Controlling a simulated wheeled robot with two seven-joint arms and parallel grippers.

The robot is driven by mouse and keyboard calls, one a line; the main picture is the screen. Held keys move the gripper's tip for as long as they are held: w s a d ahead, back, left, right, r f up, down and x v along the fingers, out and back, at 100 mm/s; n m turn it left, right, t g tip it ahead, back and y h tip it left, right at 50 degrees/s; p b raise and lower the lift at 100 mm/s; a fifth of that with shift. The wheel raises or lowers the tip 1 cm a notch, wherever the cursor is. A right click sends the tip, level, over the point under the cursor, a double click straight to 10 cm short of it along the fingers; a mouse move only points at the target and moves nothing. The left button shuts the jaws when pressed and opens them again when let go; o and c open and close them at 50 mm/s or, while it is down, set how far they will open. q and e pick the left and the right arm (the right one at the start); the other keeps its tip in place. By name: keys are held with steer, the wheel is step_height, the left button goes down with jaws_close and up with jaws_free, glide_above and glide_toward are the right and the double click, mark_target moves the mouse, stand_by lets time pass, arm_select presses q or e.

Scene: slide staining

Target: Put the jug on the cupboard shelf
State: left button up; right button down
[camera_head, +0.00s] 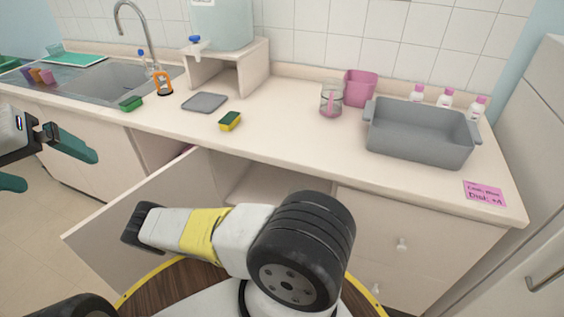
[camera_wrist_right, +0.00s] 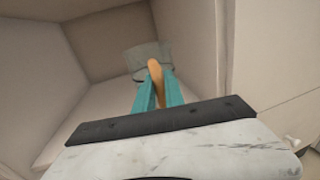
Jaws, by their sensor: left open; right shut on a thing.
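In the right wrist view the jug (camera_wrist_right: 148,56) is a grey, see-through vessel with an orange handle (camera_wrist_right: 156,78). The teal fingers of my right gripper (camera_wrist_right: 157,92) are shut on that handle. The jug is inside the cupboard, surrounded by beige panels; I cannot tell whether its base touches the shelf. The open cupboard (camera_head: 265,186) shows below the counter in the head view, its door (camera_head: 135,215) swung out to the left. There my right gripper and the jug are hidden. My left gripper (camera_head: 60,170) is open and empty at the left edge, apart from everything.
On the counter (camera_head: 285,125) stand a grey basin (camera_head: 420,140), a glass beaker with pink liquid (camera_head: 331,102), a pink container (camera_head: 361,86), a sponge (camera_head: 230,121) and a grey tray (camera_head: 205,103). A sink (camera_head: 110,82) lies at the left. The open door stands close to my right arm.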

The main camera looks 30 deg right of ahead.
steer(key=shift+w+d+f, duration=0.15)
steer(key=shift+w+f, duration=0.1)
steer(key=shift+w+d+f, duration=0.2)
steer(key=shift+w+f, duration=0.65)
steer(key=shift+w, duration=1.75)
steer(key=shift+w+d+f, duration=0.15)
steer(key=shift+w+f, duration=0.65)
steer(key=shift+w, duration=1.8)
steer(key=shift+w+d+f, duration=0.2)
steer(key=shift+w+f, duration=0.65)
steer(key=shift+w, duration=1.75)
steer(key=shift+f, duration=0.1)
steer(key=c, duration=1.4)
jaws_free()
steer(key=shift+s+a, duration=0.1)
steer(key=shift+a, duration=0.1)
steer(key=v, duration=1.1)
steer(key=shift+s+a, duration=0.2)
steer(key=shift+s, duration=0.05)
